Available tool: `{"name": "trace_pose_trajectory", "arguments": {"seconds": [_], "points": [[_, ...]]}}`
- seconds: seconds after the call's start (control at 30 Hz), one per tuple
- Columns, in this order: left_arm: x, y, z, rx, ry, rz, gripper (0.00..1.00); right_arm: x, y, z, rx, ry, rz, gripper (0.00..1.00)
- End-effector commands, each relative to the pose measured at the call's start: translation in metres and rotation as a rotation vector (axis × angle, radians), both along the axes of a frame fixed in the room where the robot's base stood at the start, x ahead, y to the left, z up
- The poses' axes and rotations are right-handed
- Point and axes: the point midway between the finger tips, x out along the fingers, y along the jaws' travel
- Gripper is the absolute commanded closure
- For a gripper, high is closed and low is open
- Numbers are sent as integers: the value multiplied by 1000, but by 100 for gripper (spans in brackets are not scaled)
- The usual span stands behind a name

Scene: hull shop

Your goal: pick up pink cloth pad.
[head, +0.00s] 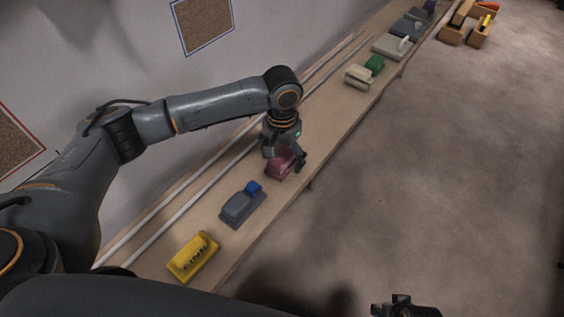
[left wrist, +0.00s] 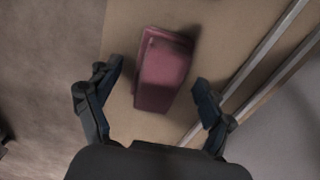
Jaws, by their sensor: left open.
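The pink cloth pad (head: 280,165) lies on the long wooden bench, partly hidden in the head view by my left gripper (head: 285,157). In the left wrist view the pad (left wrist: 163,70) shows as a dull pink block with a raised edge along its top. My left gripper (left wrist: 158,95) is open and points down over the pad. Its fingers stand on either side of the pad's near end, with gaps between them and the pad. Part of my right gripper (head: 404,308) shows at the bottom edge of the head view.
The bench (head: 330,118) runs along the wall. A grey block with a blue knob (head: 241,206) and a yellow block (head: 194,257) lie nearer. A beige and green block (head: 362,74) and a grey one (head: 391,46) lie farther off. White rails (head: 190,205) run along the wall side.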

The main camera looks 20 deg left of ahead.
Motion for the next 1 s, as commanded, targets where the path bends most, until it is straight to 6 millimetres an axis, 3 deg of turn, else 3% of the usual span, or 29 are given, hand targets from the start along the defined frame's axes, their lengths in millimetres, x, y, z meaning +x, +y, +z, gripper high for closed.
{"name": "trace_pose_trajectory", "arguments": {"seconds": [0.3,0.6,1.0], "points": [[0,0,-5,0,0,-1,19,0,0,6,-1,-1,-1,60],[0,0,-5,0,0,0,77,0,0,5,-1,-1,-1,60],[0,0,2,-1,-1,0,78,0,0,6,1,-5,0,60]]}}
